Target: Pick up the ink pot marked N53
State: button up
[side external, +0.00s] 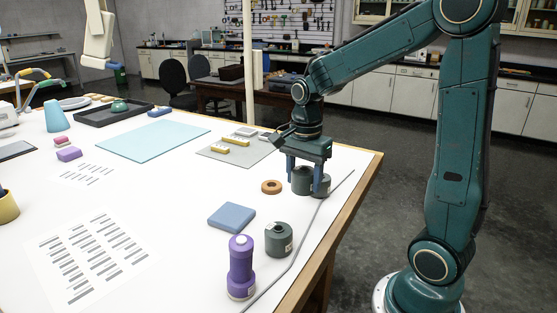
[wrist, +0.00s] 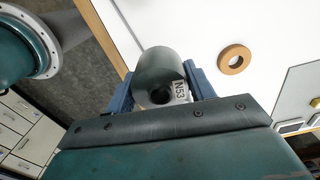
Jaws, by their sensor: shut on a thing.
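In the wrist view, a dark grey-green ink pot (wrist: 160,66) sits between the two blue fingers of my gripper (wrist: 161,88). A white label on the side toward the camera appears to read N53. In the side external view, my gripper (side external: 304,178) points down near the table's right edge, its fingers closed on a dark pot (side external: 301,184). Another dark rounded shape (side external: 323,187) shows close beside it, partly behind a finger. I cannot tell whether the held pot is clear of the table. A similar dark ink pot (side external: 278,240) stands nearer the camera.
A purple bottle (side external: 241,268) and a blue square block (side external: 232,217) stand nearer the camera. An orange-brown ring (side external: 271,187) lies left of my gripper and also shows in the wrist view (wrist: 234,59). A grey mat (side external: 218,153) with small items lies behind. A cable runs along the right edge.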

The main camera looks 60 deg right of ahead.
aim_at(304, 169)
notch_tip(304, 169, up, 13)
jog(key=shift+f, duration=0.2)
jog(key=shift+w, duration=0.1)
dwell(0.6)
